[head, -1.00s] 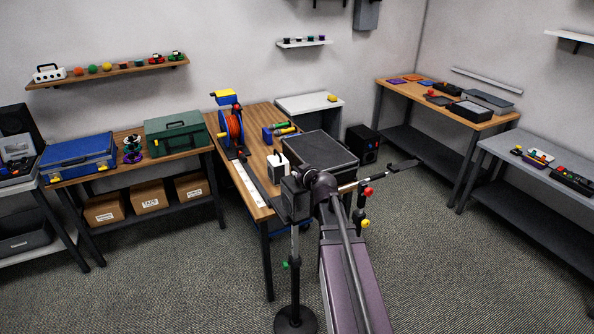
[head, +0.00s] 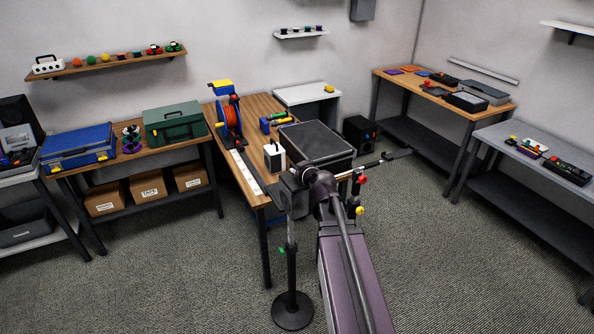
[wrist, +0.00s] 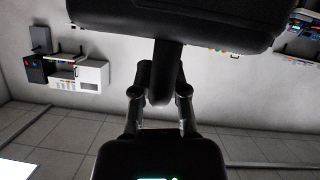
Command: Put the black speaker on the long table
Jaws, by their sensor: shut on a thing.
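My gripper (wrist: 158,100) is shut on the handle of a large black box with rounded edges, seemingly the black speaker (wrist: 170,22). It fills the top of the wrist view, which looks upside down. In the head view a large dark box (head: 318,140) beyond my arm looks like the same thing; my fingers are hidden there, and whether it touches anything below is unclear. A long wooden table (head: 247,178) lies to its left and behind it. It bears a cable reel (head: 228,118) and a white box (head: 274,157).
A smaller black speaker-like box (head: 360,134) stands on the floor behind. A stand with a round base (head: 292,311) is close to my arm. A second wooden table (head: 397,84) and a grey table (head: 535,155) stand right. Open floor lies between.

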